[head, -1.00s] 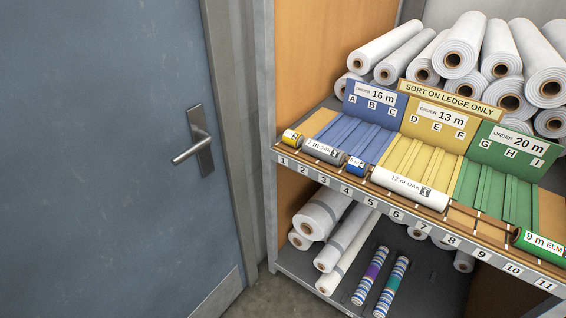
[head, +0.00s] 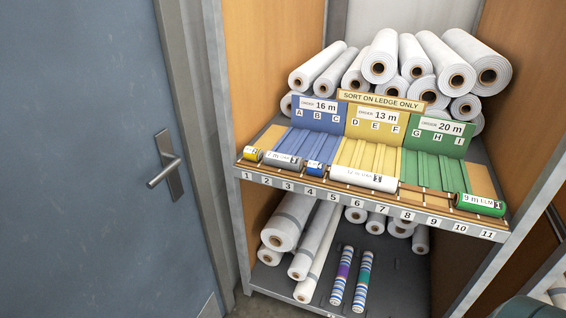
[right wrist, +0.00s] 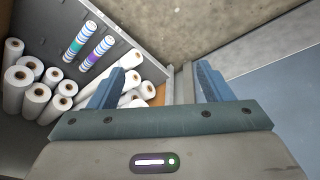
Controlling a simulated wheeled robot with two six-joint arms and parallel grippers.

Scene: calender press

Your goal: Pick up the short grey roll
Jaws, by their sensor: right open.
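The short grey roll (head: 284,160), with a white label, lies on the numbered front ledge around numbers 2 and 3. It sits between a small yellow roll (head: 253,154) and a small blue roll (head: 315,168). My right gripper (right wrist: 160,70) is open, with nothing between its fingers in the right wrist view. That view faces the lower shelf, and the grey roll does not show there. My left gripper is not in view.
A long white roll (head: 362,179) and a green roll (head: 480,204) share the ledge (head: 412,200). White rolls fill the space above. Two striped rolls (head: 342,275) and several white ones lie on the lower shelf. A blue door (head: 90,120) stands to the left.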

